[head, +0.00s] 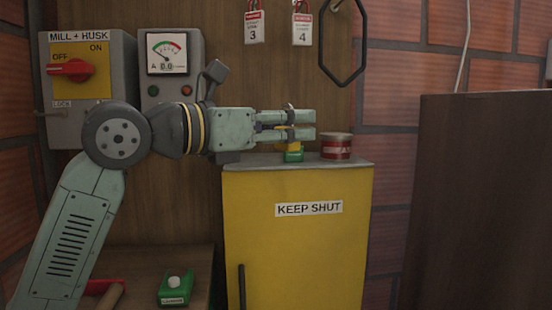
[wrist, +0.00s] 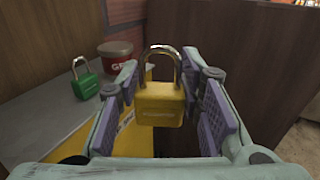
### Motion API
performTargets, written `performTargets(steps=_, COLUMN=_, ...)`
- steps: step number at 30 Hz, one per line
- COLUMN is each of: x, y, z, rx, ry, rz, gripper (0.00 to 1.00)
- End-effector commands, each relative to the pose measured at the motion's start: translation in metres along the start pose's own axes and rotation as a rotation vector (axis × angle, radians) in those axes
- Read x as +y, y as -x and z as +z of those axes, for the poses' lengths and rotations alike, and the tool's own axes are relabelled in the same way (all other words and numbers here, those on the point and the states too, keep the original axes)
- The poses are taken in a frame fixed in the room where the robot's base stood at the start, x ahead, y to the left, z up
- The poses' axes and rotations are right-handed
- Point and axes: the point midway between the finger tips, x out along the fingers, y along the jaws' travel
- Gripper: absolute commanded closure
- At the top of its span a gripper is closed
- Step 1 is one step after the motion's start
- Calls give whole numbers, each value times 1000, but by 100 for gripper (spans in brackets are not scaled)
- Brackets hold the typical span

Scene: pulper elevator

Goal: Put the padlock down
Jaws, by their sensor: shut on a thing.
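My gripper (head: 303,125) is shut on a yellow padlock (wrist: 160,104) with a steel shackle. In the wrist view the padlock is upright between the purple finger pads, shackle up. In the head view the fingers hide much of the yellow padlock (head: 291,144), and the gripper is just above the top of the yellow cabinet (head: 297,240) marked KEEP SHUT. A green padlock (head: 293,157) stands on the cabinet top, and it also shows in the wrist view (wrist: 84,80), left of the gripper.
A red grease tin (head: 336,147) stands on the cabinet top to the right. A switch box (head: 85,85) and a meter box (head: 172,65) are on the wall behind my arm.

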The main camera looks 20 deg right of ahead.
Motion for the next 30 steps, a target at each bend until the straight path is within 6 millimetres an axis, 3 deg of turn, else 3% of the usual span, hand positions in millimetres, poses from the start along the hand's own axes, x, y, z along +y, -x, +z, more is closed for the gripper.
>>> performTargets(steps=4, x=3, y=-1, z=1, rx=-1, ry=2, rz=-1, gripper=97)
performTargets(steps=8, x=24, y=-7, z=1, rx=-1, ry=7, rz=-3, gripper=97)
performTargets(steps=21, x=133, y=-37, z=-8, rx=-1, ry=6, rz=-2, gripper=97)
performTargets(steps=25, x=150, y=-41, z=-11, rx=-1, ry=3, rz=-1, gripper=97)
performTargets(steps=30, x=155, y=-43, z=-21, rx=0, ry=2, rz=-2, gripper=97)
